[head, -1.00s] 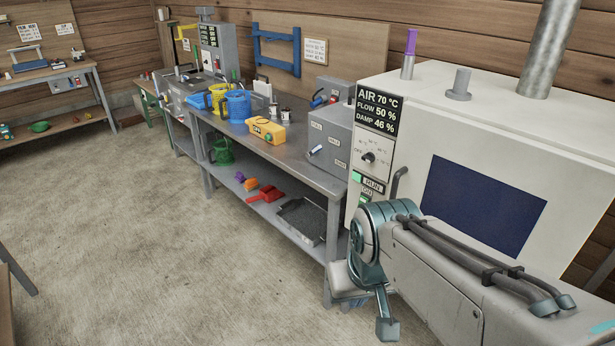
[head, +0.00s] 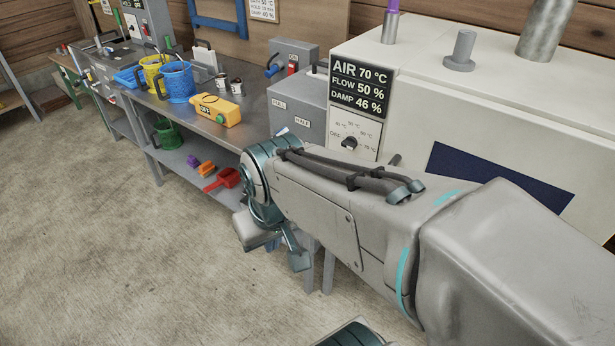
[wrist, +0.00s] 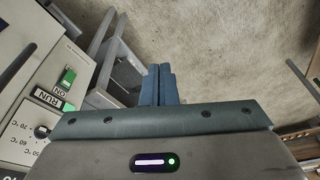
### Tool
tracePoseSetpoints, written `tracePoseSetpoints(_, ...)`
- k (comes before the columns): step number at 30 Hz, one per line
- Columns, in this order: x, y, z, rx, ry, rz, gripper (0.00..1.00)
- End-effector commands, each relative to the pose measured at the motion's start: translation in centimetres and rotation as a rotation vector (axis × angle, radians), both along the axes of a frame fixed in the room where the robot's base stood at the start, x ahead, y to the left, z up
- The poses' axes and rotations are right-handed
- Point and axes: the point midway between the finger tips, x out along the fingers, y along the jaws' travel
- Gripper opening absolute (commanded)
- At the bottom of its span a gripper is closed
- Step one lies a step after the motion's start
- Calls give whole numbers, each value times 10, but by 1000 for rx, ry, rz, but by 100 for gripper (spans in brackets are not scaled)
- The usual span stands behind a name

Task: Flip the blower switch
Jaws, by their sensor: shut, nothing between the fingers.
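In the wrist view, a control panel (wrist: 28,110) on the white machine is on the left. It carries a green-and-white rocker switch (wrist: 67,77) beside the ON label, a green lamp (wrist: 69,106) beside the RUN label, and a dial. No label reading "blower" is legible. My gripper (wrist: 158,72) is shut and empty, its fingers together over the floor, to the right of the switch and apart from it. In the head view, my arm hides the switch. The dial (head: 349,143) and the AIR display (head: 361,88) show above it.
Open concrete floor is at left.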

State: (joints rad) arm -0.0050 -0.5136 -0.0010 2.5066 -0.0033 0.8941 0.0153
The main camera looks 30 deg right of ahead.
Motion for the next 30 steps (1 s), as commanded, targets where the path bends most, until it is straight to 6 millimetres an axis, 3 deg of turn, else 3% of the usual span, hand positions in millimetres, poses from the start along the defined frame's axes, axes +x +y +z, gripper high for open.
tracePoseSetpoints(4,0,-4,-9,-32,25,39,0)
tracePoseSetpoints(8,-3,-23,-38,-164,132,218,0)
tracePoseSetpoints(12,-6,-63,-82,-389,358,578,0)
tracePoseSetpoints(17,0,-113,-120,-613,691,1066,0)
tracePoseSetpoints(24,40,-165,-162,-809,1271,1813,0)
tracePoseSetpoints(30,93,-178,-197,-844,1783,2346,0)
